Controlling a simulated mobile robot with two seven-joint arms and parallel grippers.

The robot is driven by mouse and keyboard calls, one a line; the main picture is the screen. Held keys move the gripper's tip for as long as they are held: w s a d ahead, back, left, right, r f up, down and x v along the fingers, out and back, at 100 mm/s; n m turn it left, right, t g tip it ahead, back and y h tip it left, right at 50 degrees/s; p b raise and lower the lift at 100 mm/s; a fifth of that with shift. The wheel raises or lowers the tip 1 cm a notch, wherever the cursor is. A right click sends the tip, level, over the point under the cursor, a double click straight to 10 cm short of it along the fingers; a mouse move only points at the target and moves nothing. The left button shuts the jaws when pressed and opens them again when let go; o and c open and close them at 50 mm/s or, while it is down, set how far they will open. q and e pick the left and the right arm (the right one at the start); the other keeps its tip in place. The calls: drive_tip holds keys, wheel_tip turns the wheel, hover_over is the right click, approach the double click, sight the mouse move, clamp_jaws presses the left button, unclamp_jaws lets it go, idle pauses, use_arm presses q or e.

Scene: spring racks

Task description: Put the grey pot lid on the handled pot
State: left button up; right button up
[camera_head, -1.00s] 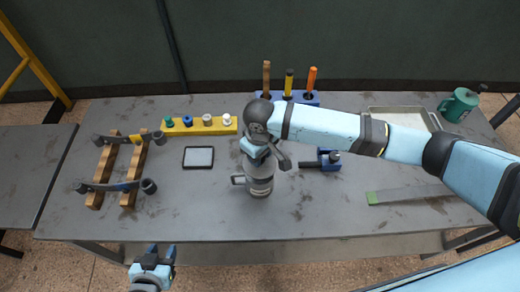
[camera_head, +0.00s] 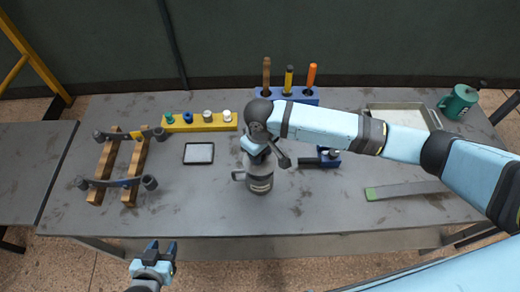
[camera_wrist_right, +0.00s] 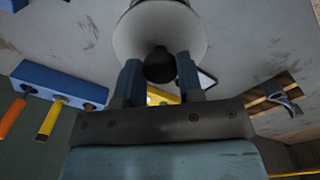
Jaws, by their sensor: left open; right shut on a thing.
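The grey handled pot (camera_head: 260,184) stands upright on the table, its handle at its left side. My right gripper (camera_head: 258,151) reaches in from the right and points down over the pot. In the right wrist view my right gripper (camera_wrist_right: 160,72) is shut on the dark knob of the grey pot lid (camera_wrist_right: 133,35), whose pale disc spreads beyond the fingers. In the head view the arm and fingers hide much of the lid, and I cannot tell whether it touches the rim. My left gripper (camera_head: 155,252) is open and empty, off the table's front edge.
A tablet (camera_head: 198,153) and a yellow block (camera_head: 200,125) with several pegs lie left of the pot. A wooden rack (camera_head: 108,172) is farther left.

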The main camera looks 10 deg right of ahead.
idle(0.6)
drive_tip(key=shift+f+p, duration=0.15)
drive_tip(key=shift+p, duration=0.3)
drive_tip(key=shift+f, duration=0.5)
drive_tip(key=shift+f, duration=0.35)
drive_tip(key=shift+f, duration=0.3)
idle(0.5)
drive_tip(key=shift+f, duration=0.35)
